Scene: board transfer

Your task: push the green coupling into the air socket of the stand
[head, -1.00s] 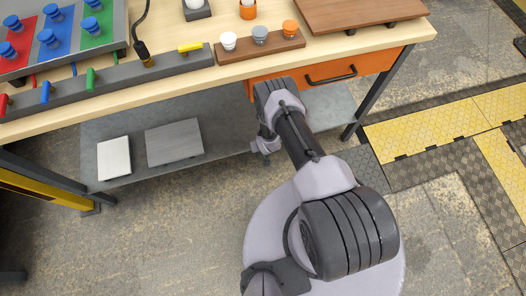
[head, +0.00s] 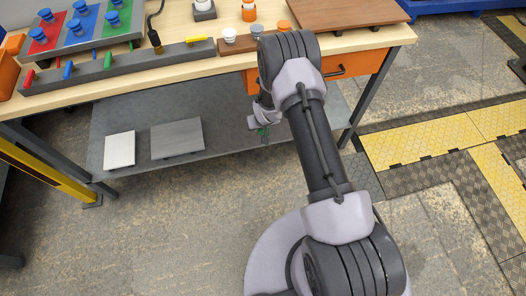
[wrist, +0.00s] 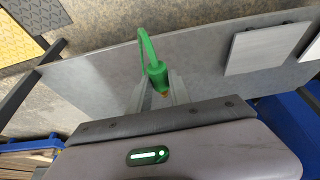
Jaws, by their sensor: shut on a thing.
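The green coupling (wrist: 157,74) is between the two pale fingers of my gripper (wrist: 163,92) in the wrist view. It has a brass-coloured tip, and a green hose bends away from it. In the head view, a small bit of green (head: 263,132) shows at my gripper, low in front of the bench and above the lower shelf. My gripper is shut on the coupling. A long grey bar (head: 130,66) on the bench bears red, blue, green and yellow fittings. I cannot tell which part is the air socket of the stand.
The bench top (head: 185,22) also holds a panel (head: 128,35) with blue knobs, a brown rack (head: 240,44) with small cups, and a brown board (head: 345,12). An orange drawer (head: 357,65) is below. Two flat plates (head: 177,138) lie on the lower shelf (head: 220,115).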

